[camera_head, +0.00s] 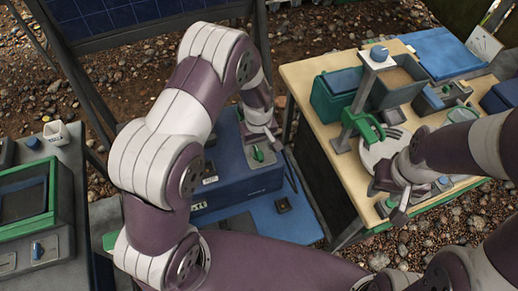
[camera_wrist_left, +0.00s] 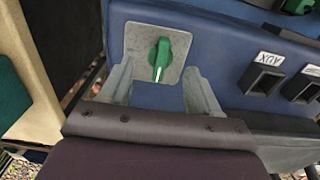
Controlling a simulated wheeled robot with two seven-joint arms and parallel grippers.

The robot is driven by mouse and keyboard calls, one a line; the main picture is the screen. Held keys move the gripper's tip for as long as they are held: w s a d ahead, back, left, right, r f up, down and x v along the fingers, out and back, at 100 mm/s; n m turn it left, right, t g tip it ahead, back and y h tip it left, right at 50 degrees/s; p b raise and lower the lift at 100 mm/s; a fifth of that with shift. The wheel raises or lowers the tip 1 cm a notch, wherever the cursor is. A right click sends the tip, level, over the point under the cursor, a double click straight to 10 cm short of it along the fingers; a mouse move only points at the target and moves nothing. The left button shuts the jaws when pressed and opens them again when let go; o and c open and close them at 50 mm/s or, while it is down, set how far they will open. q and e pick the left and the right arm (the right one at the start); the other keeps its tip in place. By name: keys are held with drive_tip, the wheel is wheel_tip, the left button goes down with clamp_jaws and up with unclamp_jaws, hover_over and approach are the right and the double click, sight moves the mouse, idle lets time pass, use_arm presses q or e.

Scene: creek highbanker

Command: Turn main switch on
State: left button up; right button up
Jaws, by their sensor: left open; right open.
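A green rotary switch (camera_wrist_left: 161,58) with a white pointer line sits on a grey square plate (camera_wrist_left: 138,42) on a blue box (camera_wrist_left: 225,40). In the left wrist view its pointer line points down the picture, toward my gripper. The switch also shows small in the head view (camera_head: 258,154), on top of the blue box (camera_head: 232,186). My left gripper (camera_wrist_left: 160,88) is open, its two fingers apart on either side just below the switch; I cannot tell whether they touch the plate. My right gripper (camera_head: 388,199) is open above the wooden table, away from the box.
The wooden table (camera_head: 310,78) at right holds a green box (camera_head: 336,97), a post with a green handle and a round plate. A green-framed panel (camera_head: 26,198) stands at left.

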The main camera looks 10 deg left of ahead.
sight(258, 155)
use_arm(q)
drive_tip(key=shift+f, duration=1.45)
drive_tip(key=c, duration=1.1)
drive_tip(key=shift+o, duration=0.2)
drive_tip(key=m, duration=0.3)
drive_tip(key=shift+r+m+p, duration=0.1)
drive_tip(key=shift+m+p, duration=0.3)
drive_tip(key=m, duration=0.5)
drive_tip(key=shift+m+p, duration=0.3)
drive_tip(key=shift+p, duration=0.05)
drive_tip(key=m, duration=0.4)
drive_tip(key=shift+m+p, duration=0.3)
drive_tip(key=shift+m, duration=1.9)
